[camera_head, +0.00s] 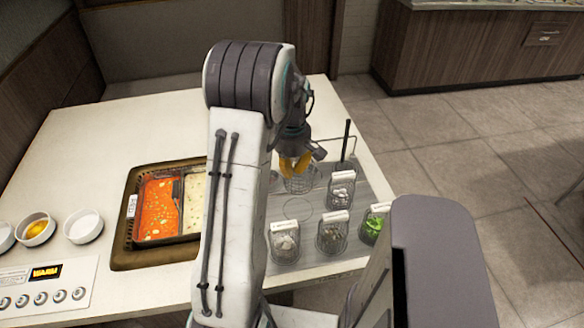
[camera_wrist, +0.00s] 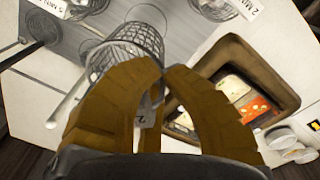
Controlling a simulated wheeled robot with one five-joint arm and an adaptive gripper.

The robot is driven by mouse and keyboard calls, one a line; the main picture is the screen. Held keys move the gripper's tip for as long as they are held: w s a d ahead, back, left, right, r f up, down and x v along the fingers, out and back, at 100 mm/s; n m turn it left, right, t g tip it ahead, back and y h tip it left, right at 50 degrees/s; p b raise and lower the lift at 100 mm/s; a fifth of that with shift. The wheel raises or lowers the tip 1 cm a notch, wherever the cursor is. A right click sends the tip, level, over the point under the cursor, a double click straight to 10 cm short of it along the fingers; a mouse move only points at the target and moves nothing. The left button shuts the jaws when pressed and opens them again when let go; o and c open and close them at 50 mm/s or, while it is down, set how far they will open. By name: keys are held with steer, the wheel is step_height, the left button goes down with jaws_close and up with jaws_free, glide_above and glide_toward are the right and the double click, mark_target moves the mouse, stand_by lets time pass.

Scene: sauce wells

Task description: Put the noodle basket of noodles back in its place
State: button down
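My gripper (camera_head: 296,166) has orange-brown fingers that meet at their tips in the wrist view (camera_wrist: 164,74). They close at the near rim of a wire noodle basket (camera_wrist: 138,42), and a white tag (camera_wrist: 144,117) shows between the fingers. The same basket (camera_head: 301,184) shows under the fingertips in the head view, at the back left of the grey rack. Its contents cannot be made out. An empty ring (camera_head: 298,208) in the rack shows just in front of it.
Baskets with white labels stand at the rack's front left (camera_head: 284,241), front middle (camera_head: 332,234), back right (camera_head: 341,190) and, with greens, front right (camera_head: 372,227). The brown-framed sauce wells (camera_head: 122,258) lie left, beside small bowls (camera_head: 84,227). A black-handled utensil (camera_head: 346,140) stands behind the rack.

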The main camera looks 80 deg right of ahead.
mark_target(292, 193)
step_height(292, 193, down, 12)
steer(key=b, duration=0.9)
stand_by(0.5)
steer(key=shift+f+b, duration=0.3)
steer(key=shift+b, duration=0.05)
stand_by(1.0)
steer(key=shift+c, duration=2.2)
jaws_free()
steer(key=shift+r, duration=0.15)
steer(key=shift+r+p, duration=1.2)
steer(key=shift+r, duration=0.2)
steer(key=shift+r, duration=0.1)
step_height(292, 193, up, 8)
steer(key=p, duration=0.6)
